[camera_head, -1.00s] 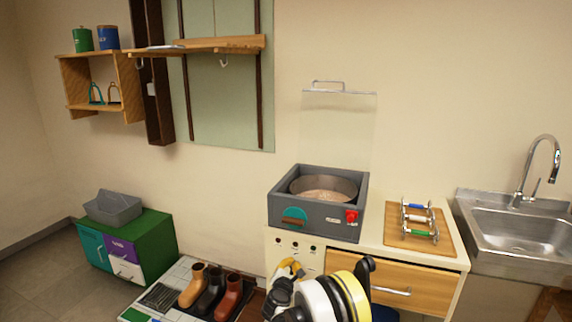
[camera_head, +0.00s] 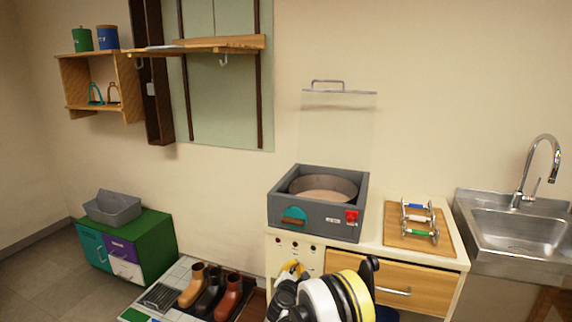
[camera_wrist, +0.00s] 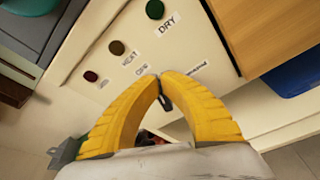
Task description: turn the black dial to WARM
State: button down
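The black dial (camera_wrist: 166,103) is on the cream front panel (camera_wrist: 135,50) of the cabinet. In the wrist view it is a small dark piece, mostly hidden by my yellow fingers. My gripper (camera_wrist: 160,78) has its two curved fingers drawn together, tips almost meeting with the dial between them. Small labels lie around the fingertips, too small and tilted to read surely; I cannot tell where the dial points. In the head view my gripper (camera_head: 292,266) is in front of the panel and the dial is hidden behind it.
Above the dial are a green lamp (camera_wrist: 155,9) marked DRY, a brown lamp (camera_wrist: 116,47) marked HEAT and a dark red lamp (camera_wrist: 90,76). A wooden drawer (camera_head: 400,284) is to the right. A grey heater box (camera_head: 320,219) stands on top. Boots (camera_head: 210,292) stand at the lower left.

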jog(key=shift+s+d+f, duration=0.2)
jog(key=shift+d+f, duration=0.2)
jog(key=shift+d, duration=0.1)
jog(key=shift+s+d+f, duration=0.1)
jog(key=shift+d+f, duration=0.05)
dwell(0.5)
jog(key=shift+d, duration=0.15)
jog(key=f+v, duration=0.1)
jog(key=v, duration=0.5)
jog(key=shift+a, duration=0.2)
jog(key=shift+r, duration=0.1)
